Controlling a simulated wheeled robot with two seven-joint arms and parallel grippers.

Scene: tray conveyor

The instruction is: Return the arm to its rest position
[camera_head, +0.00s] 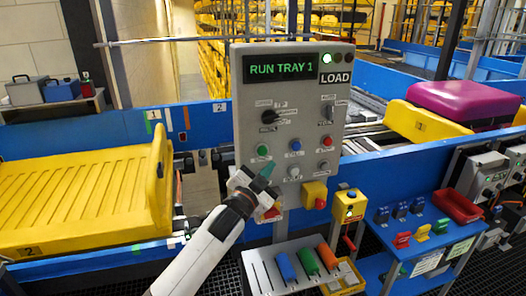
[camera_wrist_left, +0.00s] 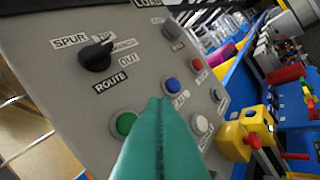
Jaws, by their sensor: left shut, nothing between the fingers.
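My left gripper (camera_head: 267,171) is in front of the lower part of the grey control panel (camera_head: 243,100), pointing up toward its buttons. Its teal fingers are shut together and hold nothing; they fill the lower middle of the wrist view (camera_wrist_left: 160,103). In that view the tips overlap the panel between the green button (camera_wrist_left: 126,123) and the blue button (camera_wrist_left: 172,86). I cannot tell whether they touch the panel. The black route knob (camera_wrist_left: 95,57) is above. My right gripper is not in view.
A yellow tray (camera_head: 75,195) marked 2 lies on the left conveyor. A yellow tray (camera_head: 420,122) and a magenta case (camera_head: 462,100) are at the right. A yellow box (camera_head: 350,206), a blue shelf (camera_head: 425,228) with coloured pieces and a red bin (camera_head: 457,206) stand right of the panel.

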